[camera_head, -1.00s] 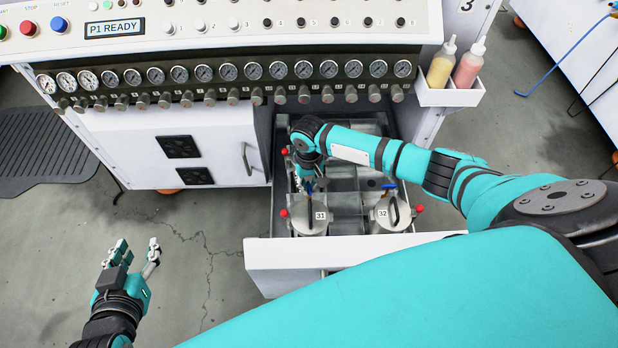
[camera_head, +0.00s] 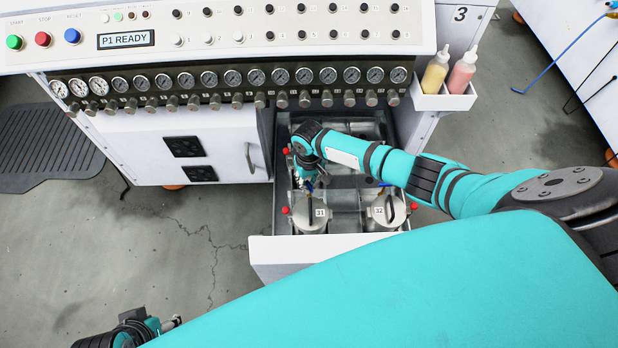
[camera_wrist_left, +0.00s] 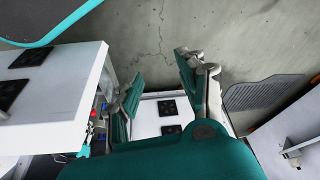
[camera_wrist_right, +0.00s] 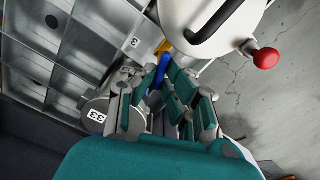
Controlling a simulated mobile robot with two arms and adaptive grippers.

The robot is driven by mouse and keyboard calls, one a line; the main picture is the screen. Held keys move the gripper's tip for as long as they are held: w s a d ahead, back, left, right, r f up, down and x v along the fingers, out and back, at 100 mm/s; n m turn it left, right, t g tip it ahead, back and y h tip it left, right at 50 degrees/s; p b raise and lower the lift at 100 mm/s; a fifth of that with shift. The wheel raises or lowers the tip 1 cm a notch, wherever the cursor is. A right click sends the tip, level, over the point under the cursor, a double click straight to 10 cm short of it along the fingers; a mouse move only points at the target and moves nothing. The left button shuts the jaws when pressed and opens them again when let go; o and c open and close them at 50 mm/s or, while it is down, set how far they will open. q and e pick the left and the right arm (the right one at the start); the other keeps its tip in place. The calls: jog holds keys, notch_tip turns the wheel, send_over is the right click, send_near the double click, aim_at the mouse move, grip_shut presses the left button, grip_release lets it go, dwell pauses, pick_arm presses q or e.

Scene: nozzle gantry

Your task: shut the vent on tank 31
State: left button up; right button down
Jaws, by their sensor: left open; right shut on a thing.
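Tank 31 (camera_head: 310,220) is a pale round canister with a numbered lid and black handle, at the front left of the open drawer. Its lid also shows at the top of the right wrist view (camera_wrist_right: 185,18), with a red knob (camera_wrist_right: 267,58) beside it. My right gripper (camera_head: 308,184) reaches down just behind the lid. In the right wrist view its fingers (camera_wrist_right: 162,85) are shut on a blue lever (camera_wrist_right: 152,80) beside the tank; the fingers partly hide it. My left gripper (camera_wrist_left: 160,78) is open and empty over the floor, mostly cut off in the head view.
Tank 32 (camera_head: 386,212) stands to the right in the same drawer (camera_head: 300,258). A tank labelled 33 (camera_wrist_right: 97,117) is close to my right fingers. The console's gauge row (camera_head: 230,78) and cabinet (camera_head: 185,150) lie behind. Two bottles (camera_head: 448,72) sit in a side holder.

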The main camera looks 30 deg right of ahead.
jog(key=n+p, duration=0.2)
jog(key=n, duration=0.3)
jog(key=shift+a, duration=0.15)
jog(key=n, duration=0.3)
jog(key=shift+n+p, duration=0.3)
jog(key=shift+p, duration=0.1)
jog(key=shift+s+a+n, duration=0.1)
jog(key=shift+n, duration=1.1)
pick_arm(q)
notch_tip(320, 180, down, 12)
jog(key=shift+w+d+f+g, duration=0.15)
jog(key=shift+w+f+g, duration=0.1)
jog(key=shift+w+g, duration=0.15)
pick_arm(e)
jog(key=shift+n, duration=1.4)
pick_arm(q)
jog(key=shift+f, duration=0.1)
pick_arm(e)
jog(key=c, duration=1.4)
grip_release()
